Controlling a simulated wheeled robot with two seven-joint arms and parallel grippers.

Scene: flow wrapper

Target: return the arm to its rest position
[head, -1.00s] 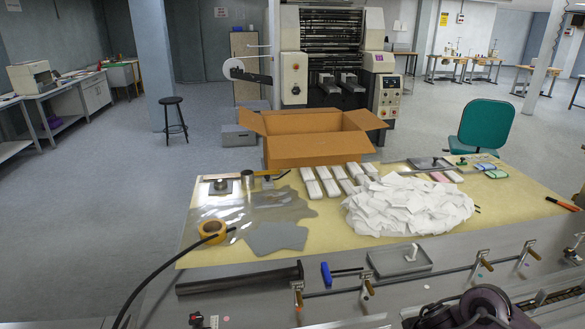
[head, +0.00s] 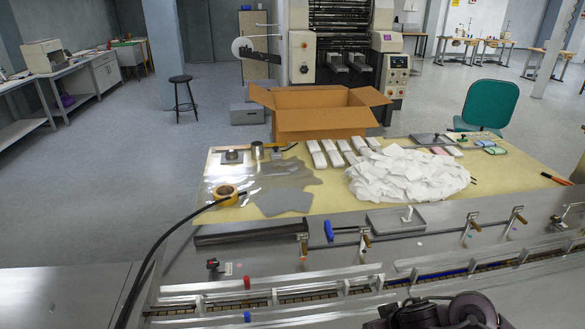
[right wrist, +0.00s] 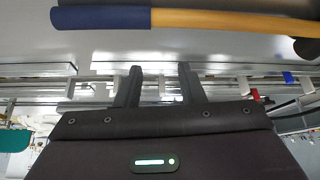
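My right gripper (right wrist: 160,85) shows in the right wrist view with its two dark fingers apart and nothing between them. Steel rails of the machine lie behind the fingers. In the head view, a dark part of my right arm (head: 455,312) shows at the bottom edge, in front of the machine rails; its fingers cannot be made out there. My left gripper is not in view.
An open cardboard box (head: 322,122) stands behind. A blue-and-wooden handle (right wrist: 215,18) crosses the wrist view's top.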

